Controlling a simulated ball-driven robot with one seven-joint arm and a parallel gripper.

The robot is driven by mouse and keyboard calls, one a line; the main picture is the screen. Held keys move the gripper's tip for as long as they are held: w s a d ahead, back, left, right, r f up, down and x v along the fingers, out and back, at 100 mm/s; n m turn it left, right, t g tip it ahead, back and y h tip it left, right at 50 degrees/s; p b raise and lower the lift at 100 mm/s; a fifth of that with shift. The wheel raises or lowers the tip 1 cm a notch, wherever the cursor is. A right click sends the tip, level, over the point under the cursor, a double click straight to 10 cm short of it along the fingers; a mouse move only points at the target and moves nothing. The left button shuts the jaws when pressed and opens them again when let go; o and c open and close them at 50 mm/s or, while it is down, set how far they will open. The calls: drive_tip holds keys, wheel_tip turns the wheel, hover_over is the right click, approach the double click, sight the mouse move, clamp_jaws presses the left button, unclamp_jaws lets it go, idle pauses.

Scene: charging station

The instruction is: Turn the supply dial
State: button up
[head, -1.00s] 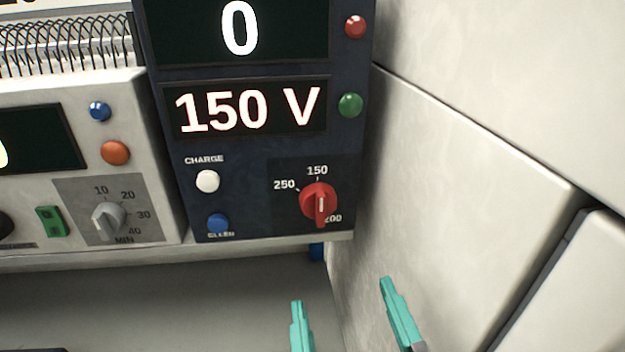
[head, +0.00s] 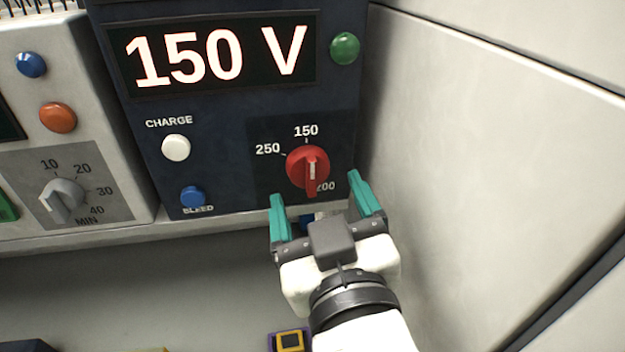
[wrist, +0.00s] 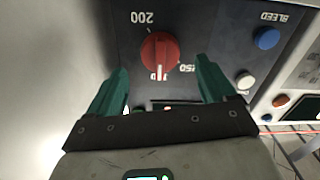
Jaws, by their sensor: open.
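The supply dial (head: 308,168) is a round red knob with a raised grip and a white mark, low on the dark blue panel. Labels 150, 250 and 200 surround it. In the wrist view, the dial (wrist: 160,52) shows its white mark at the end beside the partly covered 150 label. The display (head: 215,55) reads 150 V. My gripper (head: 322,205) is open and empty, with teal fingers spread just below the dial in the head view. In the wrist view, the dial appears between and beyond the fingertips. I see no contact.
A white CHARGE button (head: 176,147) and a blue BLEED button (head: 192,197) are left of the dial. A green button (head: 345,48) is above. A pale wall (head: 470,170) stands close on the right. A grey timer knob (head: 64,198) is on the left unit.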

sight(312, 181)
drive_tip(key=shift+x, duration=2.05)
drive_tip(key=c, duration=1.1)
drive_tip(key=shift+o, duration=0.2)
drive_tip(key=shift+m, duration=0.4)
drive_tip(key=shift+f+m+b, duration=0.1)
drive_tip(key=shift+m+b, duration=0.5)
drive_tip(key=shift+m, duration=0.3)
drive_tip(key=shift+m+b, duration=0.75)
drive_tip(key=shift+m, duration=0.85)
